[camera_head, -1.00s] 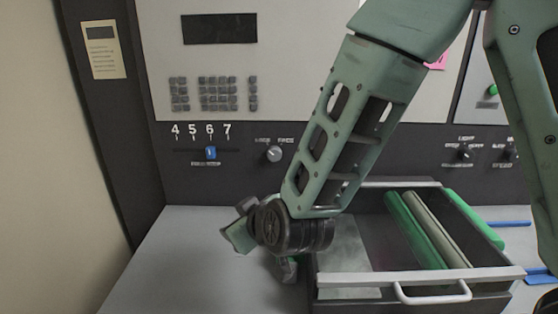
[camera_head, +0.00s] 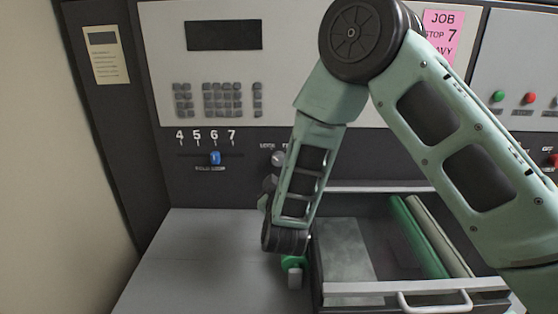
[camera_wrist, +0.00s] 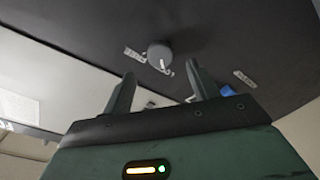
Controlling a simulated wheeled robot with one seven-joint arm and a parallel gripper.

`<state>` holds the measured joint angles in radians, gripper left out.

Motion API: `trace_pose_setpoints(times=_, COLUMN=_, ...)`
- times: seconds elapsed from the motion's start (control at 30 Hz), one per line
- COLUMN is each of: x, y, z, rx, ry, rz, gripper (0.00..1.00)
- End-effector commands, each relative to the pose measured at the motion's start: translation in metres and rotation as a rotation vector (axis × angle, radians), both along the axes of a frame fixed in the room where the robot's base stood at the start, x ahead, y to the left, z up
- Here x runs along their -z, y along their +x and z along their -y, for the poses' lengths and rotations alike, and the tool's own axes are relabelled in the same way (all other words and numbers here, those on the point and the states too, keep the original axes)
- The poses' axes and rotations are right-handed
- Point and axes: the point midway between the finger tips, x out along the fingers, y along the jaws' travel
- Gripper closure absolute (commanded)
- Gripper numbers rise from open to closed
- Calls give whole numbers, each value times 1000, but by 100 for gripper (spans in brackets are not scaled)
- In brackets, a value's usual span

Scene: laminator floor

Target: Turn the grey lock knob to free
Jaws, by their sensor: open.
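My gripper (camera_wrist: 162,82) is open and empty. Its two fingertips point toward the panel just below the knob in the wrist view, apart from it. In the head view my arm mostly hides the gripper.
A blue slider (camera_head: 215,158) sits under the numbers 4 to 7, left of the knob. An open drawer (camera_head: 415,287) with green and pale rollers stands right of my wrist. A pink job note (camera_head: 441,35) is higher up. The grey table (camera_head: 200,265) at left is clear.

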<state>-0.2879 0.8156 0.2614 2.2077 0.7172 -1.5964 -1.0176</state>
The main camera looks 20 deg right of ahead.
Motion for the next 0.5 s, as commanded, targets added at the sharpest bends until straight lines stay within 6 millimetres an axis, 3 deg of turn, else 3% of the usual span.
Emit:
trace_pose_setpoints(times=0.2, x=-2, y=36, z=10, rx=1, ry=2, rz=1, gripper=41)
trace_pose_setpoints(times=0.5, x=0, y=54, z=14, rx=-1, ry=2, rz=0, gripper=41)
